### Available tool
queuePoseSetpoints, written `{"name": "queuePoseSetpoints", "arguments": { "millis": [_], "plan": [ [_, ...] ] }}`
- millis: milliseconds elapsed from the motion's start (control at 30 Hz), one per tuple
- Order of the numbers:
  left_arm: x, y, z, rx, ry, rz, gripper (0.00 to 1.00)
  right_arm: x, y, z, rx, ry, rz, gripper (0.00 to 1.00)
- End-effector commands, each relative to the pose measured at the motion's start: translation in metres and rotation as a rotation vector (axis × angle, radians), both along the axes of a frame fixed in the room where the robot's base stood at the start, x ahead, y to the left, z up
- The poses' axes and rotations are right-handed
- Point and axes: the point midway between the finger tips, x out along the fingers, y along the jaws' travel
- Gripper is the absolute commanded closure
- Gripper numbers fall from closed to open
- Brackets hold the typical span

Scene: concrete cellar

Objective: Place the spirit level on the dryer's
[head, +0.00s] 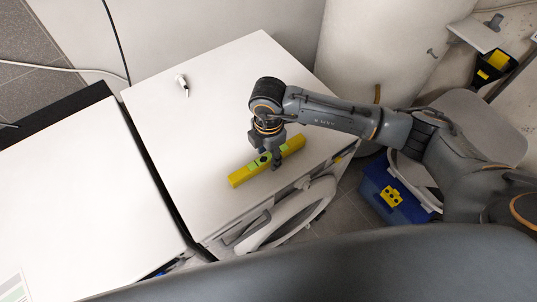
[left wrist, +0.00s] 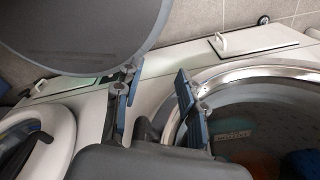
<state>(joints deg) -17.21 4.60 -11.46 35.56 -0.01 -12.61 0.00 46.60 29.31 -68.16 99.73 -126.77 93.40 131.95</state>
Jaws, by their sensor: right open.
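The yellow spirit level (head: 240,176) with green vials lies on the white top of the right-hand machine (head: 215,125), near its front edge. My right gripper (head: 269,160) is over the level's middle with its jaws open. Its fingers hide part of the level, and I cannot tell whether they touch it. My left gripper (left wrist: 157,100) shows in the left wrist view with its fingers apart and nothing between them. It is in front of the machine fronts, between a round door at left and an open drum (left wrist: 235,130) at right. Which machine is the dryer, I cannot tell.
A second white top (head: 75,205) stands to the left across a dark gap. A small white item (head: 182,85) lies near the back of the right-hand top. An open round door (head: 295,215) juts out in front. A blue box (head: 378,190) stands on the floor at right.

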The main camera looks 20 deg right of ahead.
Motion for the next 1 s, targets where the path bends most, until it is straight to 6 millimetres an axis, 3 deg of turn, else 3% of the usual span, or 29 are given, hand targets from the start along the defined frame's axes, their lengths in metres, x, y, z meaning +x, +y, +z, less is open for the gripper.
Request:
{"name": "queuePoseSetpoints", "arguments": {
  "millis": [300, 500, 700, 1000],
  "plan": [
    [0.0, 0.0, -0.014, 0.0, 0.0, 0.0, 0.6, 0.001, 0.0, 0.066, 0.001, -0.007, 0.001, 0.52],
    [0.0, 0.0, -0.018, 0.0, 0.0, 0.0, 0.6, 0.001, 0.0, 0.098, 0.0, -0.004, 0.0, 0.52],
    [0.0, 0.0, -0.019, 0.0, 0.0, 0.0, 0.6, 0.0, 0.0, 0.11, -0.001, -0.003, 0.001, 0.52],
    [0.0, 0.0, -0.019, 0.0, 0.0, 0.0, 0.6, 0.0, 0.0, 0.111, -0.001, -0.001, 0.001, 0.52]
  ]
}}
